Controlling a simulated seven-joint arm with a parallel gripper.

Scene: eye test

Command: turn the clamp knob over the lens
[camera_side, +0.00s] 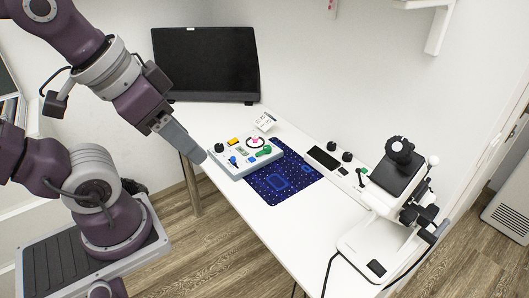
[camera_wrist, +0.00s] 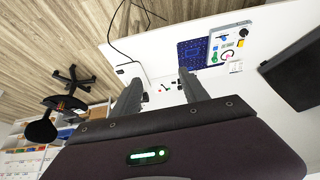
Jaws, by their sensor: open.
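A pale box panel (camera_side: 238,168) lies on the table with several small coloured parts on top. Among them is a small pink part (camera_side: 256,141) within a dark-rimmed round piece; it is too small to tell whether this is the clamp knob over the lens. A black knob (camera_side: 219,147) stands at the panel's left corner, and a green part (camera_side: 264,150) at its right. The panel also shows in the wrist view (camera_wrist: 231,46), right of the fingers. My gripper (camera_wrist: 159,78) is open, with nothing visible between its fingers. In the side view it hangs just left of the panel, apparently apart from it.
A dark blue patterned mat (camera_side: 290,190) lies beside the panel. A black monitor (camera_side: 207,65) stands behind. A white instrument with a black top knob (camera_side: 399,149) stands at right; a dark strip (camera_side: 323,158) and small black knobs lie between.

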